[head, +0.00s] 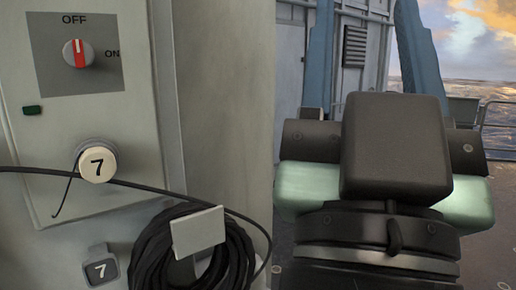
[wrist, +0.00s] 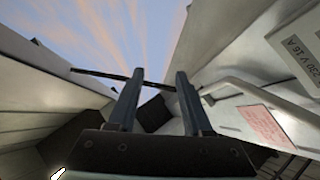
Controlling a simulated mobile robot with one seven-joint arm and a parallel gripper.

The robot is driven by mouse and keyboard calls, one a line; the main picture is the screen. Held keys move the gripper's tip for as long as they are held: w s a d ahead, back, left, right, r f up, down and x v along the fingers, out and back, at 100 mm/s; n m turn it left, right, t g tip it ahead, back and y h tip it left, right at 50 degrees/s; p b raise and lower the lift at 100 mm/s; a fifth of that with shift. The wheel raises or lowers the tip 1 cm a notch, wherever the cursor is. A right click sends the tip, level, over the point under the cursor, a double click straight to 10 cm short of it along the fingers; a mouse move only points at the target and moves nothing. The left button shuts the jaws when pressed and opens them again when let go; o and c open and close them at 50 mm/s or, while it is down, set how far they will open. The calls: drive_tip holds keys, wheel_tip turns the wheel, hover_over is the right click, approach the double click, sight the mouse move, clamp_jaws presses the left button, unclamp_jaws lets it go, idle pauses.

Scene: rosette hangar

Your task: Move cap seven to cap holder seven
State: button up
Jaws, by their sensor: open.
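Cap seven (head: 97,164) is a round, pale cap marked 7, seated on the grey panel at the left of the head view. A thin black cable passes by its lower edge. Cap holder seven (head: 102,268) is a small grey piece marked 7, low on the wall below the panel; its lower part is near the picture's bottom edge. My gripper (wrist: 159,73) shows in the wrist view with its two dark fingers apart and nothing between them. Neither the cap nor the holder can be made out in the wrist view. The fingers are not visible in the head view.
A red and white rotary switch (head: 78,53) sits above the cap, with a small green light (head: 33,110) below it. A black cable coil (head: 190,262) hangs right of the holder behind a pale plate (head: 198,232). A railing (head: 499,122) stands at the far right.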

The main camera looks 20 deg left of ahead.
drive_tip(key=shift+s+a, duration=0.2)
drive_tip(key=shift+s, duration=0.05)
drive_tip(key=shift+o, duration=1)
drive_tip(key=shift+a+r, duration=0.1)
drive_tip(key=o, duration=0.5)
drive_tip(key=w+a+y+p, duration=0.1)
drive_tip(key=w+a+f+n+g+y+p, duration=0.1)
drive_tip(key=y, duration=0.1)
drive_tip(key=shift+w+a+f+n+g, duration=0.15)
drive_tip(key=shift+w+a+n+g, duration=0.15)
drive_tip(key=shift+w+a, duration=0.05)
drive_tip(key=w+a+f+n+g+y+p, duration=0.1)
drive_tip(key=a, duration=0.1)
drive_tip(key=w+a+f+n+g+y+p, duration=0.1)
drive_tip(key=a+y, duration=0.1)
drive_tip(key=a, duration=0.1)
drive_tip(key=w+a+f+g+y+p, duration=0.1)
drive_tip(key=a+f+g+p, duration=0.1)
drive_tip(key=shift+a+n+y, duration=0.2)
drive_tip(key=shift+n+y, duration=0.2)
drive_tip(key=n+g+y+p, duration=0.5)
drive_tip(key=n+g+y, duration=0.1)
drive_tip(key=g, duration=0.4)
approach(99, 168)
drive_tip(key=shift+a, duration=0.2)
drive_tip(key=shift+x, duration=4.5)
